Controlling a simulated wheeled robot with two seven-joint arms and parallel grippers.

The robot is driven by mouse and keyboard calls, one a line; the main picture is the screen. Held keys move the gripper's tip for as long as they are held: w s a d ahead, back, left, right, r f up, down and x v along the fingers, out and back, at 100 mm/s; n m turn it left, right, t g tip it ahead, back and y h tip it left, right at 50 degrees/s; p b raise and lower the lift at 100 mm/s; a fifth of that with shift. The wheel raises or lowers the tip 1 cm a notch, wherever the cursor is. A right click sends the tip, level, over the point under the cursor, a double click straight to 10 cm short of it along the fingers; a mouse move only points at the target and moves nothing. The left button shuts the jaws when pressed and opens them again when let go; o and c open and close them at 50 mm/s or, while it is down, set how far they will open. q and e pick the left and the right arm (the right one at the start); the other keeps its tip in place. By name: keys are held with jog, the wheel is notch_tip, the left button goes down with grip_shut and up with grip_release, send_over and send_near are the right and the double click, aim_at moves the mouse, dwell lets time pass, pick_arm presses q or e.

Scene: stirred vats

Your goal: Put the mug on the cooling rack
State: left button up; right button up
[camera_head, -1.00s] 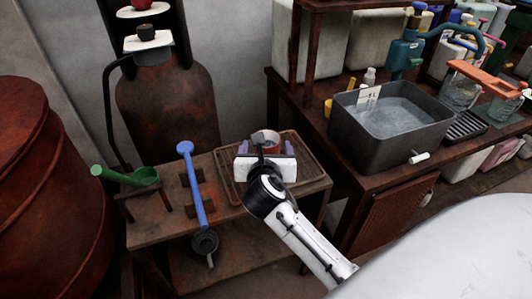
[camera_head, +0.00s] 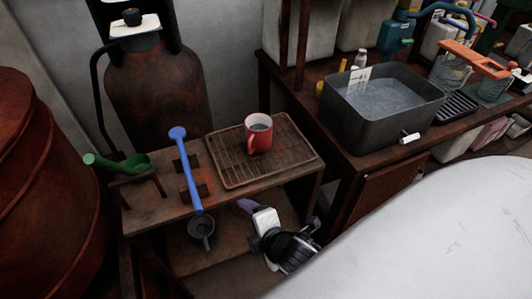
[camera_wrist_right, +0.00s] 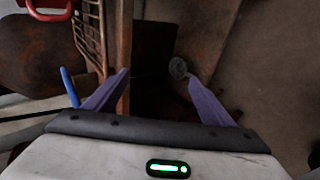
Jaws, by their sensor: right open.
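The red mug (camera_head: 258,133) stands upright on the cooling rack (camera_head: 227,163), toward its back half, with its handle facing the front left. The rack lies on top of the small wooden table. My right gripper (camera_head: 246,205) is below and in front of the rack, apart from the mug. In the right wrist view its two purple fingers (camera_wrist_right: 152,90) are spread with nothing between them. The red mug's edge (camera_wrist_right: 48,12) and the rack's wires (camera_wrist_right: 88,30) show at the top left there. My left gripper is not in view.
A blue ladle (camera_head: 187,165) and a green scoop (camera_head: 130,165) rest on the table (camera_head: 150,215) left of the rack. A grey basin of liquid (camera_head: 375,140) stands on the bench at right. A rusty cylinder stands behind the table.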

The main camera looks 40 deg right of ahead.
jog(key=s+a+f+m+y, duration=0.1)
jog(key=s+f+m, duration=0.2)
jog(key=s+m, duration=0.2)
jog(key=s+a+f+m+g+y, duration=0.1)
jog(key=s+f+m, duration=0.3)
jog(key=m, duration=0.5)
jog(key=shift+s+a+y, duration=0.6)
jog(key=shift+s+a, duration=0.15)
jog(key=shift+s, duration=0.35)
